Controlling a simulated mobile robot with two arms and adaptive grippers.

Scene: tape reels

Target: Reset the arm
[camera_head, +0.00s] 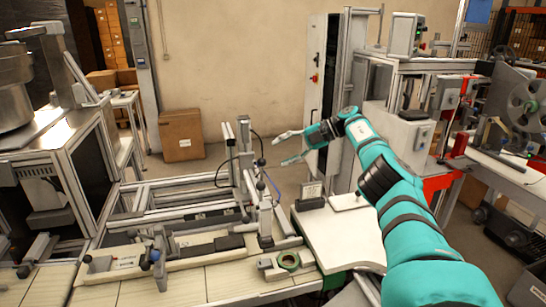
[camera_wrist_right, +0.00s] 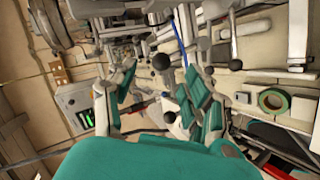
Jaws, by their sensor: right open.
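My right arm comes in from the lower right, and its gripper (camera_head: 281,150) is held in the air near the middle, above and behind the bench. Its two pale fingers are spread apart with nothing between them. In the right wrist view the fingers of this gripper (camera_wrist_right: 160,78) also stand apart, with bench fixtures beyond them. A green-rimmed tape reel (camera_head: 289,260) sits on a small holder at the front of the bench; it also shows in the right wrist view (camera_wrist_right: 274,100). My left gripper is not in view.
A metal fixture frame (camera_head: 243,165) with cables stands on the bench near the gripper. A white table (camera_head: 342,236) lies below my right arm. A large reel (camera_head: 524,104) is on a machine at right. A cardboard box (camera_head: 182,135) stands at the back wall.

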